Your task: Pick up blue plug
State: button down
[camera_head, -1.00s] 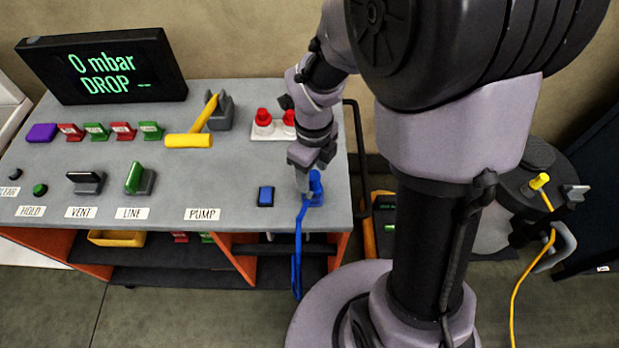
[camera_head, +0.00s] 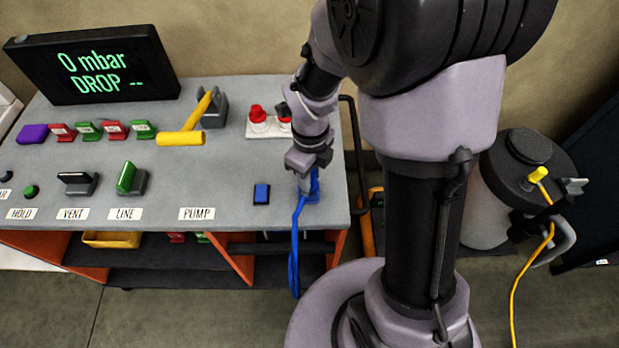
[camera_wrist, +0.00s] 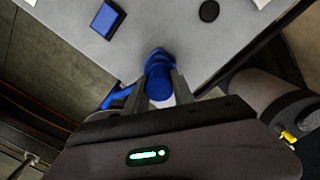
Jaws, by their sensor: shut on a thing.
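The blue plug (camera_wrist: 159,80) is at the right front part of the grey bench, with a blue cable (camera_head: 296,250) hanging from it over the front edge. My gripper (camera_wrist: 160,92) is shut on the plug, one finger on each side of it. In the head view my gripper (camera_head: 304,183) comes down on the plug from above and hides much of it. I cannot tell whether the plug touches the bench or what is beneath it.
A blue block (camera_head: 261,194) lies just left of the plug. Red-topped parts (camera_head: 258,118) stand behind my gripper. A black rail (camera_head: 355,150) runs along the bench's right side.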

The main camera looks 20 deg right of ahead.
notch_tip(320, 180, up, 4)
jog(key=shift+f+p, duration=0.25)
jog(key=shift+p, duration=0.45)
jog(key=s+a+r+p, duration=0.1)
jog(key=s+a+r, duration=0.1)
jog(key=a, duration=0.5)
jog(key=s+a+r+p, duration=0.1)
jog(key=s+a+r, duration=0.1)
jog(key=s+a, duration=0.3)
jog(key=shift+s+a+r, duration=0.25)
jog(key=shift+a, duration=0.85)
